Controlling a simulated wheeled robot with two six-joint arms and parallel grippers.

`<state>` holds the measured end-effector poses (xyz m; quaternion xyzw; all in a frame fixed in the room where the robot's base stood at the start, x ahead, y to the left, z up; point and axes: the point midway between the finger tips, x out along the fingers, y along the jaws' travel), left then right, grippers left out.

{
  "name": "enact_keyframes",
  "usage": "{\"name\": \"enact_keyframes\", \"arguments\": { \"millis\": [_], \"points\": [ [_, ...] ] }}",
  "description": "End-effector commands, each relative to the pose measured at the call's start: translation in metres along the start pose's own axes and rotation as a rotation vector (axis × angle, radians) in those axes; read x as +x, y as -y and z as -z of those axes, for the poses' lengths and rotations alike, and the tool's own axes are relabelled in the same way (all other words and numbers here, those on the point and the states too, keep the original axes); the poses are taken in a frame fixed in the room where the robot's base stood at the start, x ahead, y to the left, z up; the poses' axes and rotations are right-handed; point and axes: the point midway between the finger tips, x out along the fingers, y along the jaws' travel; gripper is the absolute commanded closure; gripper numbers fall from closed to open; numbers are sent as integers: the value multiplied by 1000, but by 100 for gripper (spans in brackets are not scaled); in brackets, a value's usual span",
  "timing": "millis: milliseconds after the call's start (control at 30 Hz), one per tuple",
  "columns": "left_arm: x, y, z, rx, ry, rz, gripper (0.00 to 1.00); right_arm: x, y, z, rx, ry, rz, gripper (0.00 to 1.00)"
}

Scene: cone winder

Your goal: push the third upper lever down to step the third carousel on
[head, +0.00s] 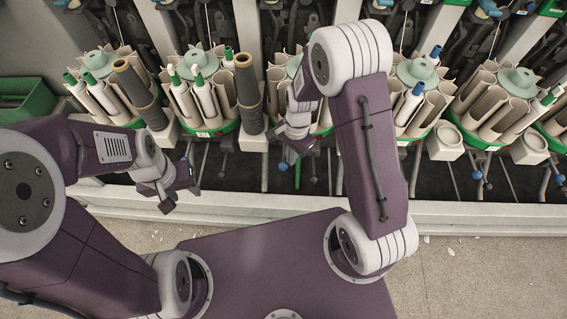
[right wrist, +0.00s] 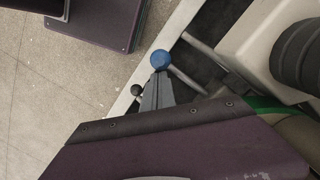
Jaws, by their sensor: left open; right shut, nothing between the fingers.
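The third carousel (head: 279,74) has a green base and carries paper tubes; my right arm hides much of it. A lever with a blue ball knob (head: 283,166) stands below it, and in the right wrist view the blue knob (right wrist: 163,60) shows right at the tip of my shut fingers. I cannot tell if they touch, or whether this is the upper lever. My right gripper (head: 290,156) is shut and empty; its fingers also show in the right wrist view (right wrist: 158,88).
Other carousels stand to the left (head: 104,78) and right (head: 418,84). Dark bobbins (head: 247,90) stand on pale holders between them. A small black knob (right wrist: 137,90) is beside my right fingers.

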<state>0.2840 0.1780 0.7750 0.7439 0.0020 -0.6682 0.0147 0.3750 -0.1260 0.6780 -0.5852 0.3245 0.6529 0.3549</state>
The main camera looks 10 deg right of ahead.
Motion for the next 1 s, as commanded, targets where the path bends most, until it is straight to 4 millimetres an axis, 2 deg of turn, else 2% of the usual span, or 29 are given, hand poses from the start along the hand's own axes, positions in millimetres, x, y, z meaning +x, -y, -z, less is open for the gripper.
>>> {"name": "enact_keyframes", "arguments": {
  "millis": [33, 167, 500, 633, 900, 1000],
  "points": [
    [-5, 0, 0, 0, 0, 0, 56, -9, 8, 4, -6, -14, 23, 100],
    [-20, 0, 2, 0, 0, 0, 56, -24, 7, 6, -7, -15, 24, 100],
    [-79, -2, 8, 0, 0, 0, 56, -82, 4, 12, -12, -14, 20, 100],
    [-85, -2, 9, 0, 0, 0, 56, -89, 3, 14, -14, -13, 19, 100],
    [-83, -2, 9, 0, 0, 0, 56, -86, 3, 14, -16, -13, 19, 100],
    [-83, -2, 9, 0, 0, 0, 56, -86, -1, 9, -17, -12, 18, 100]
  ]
}}
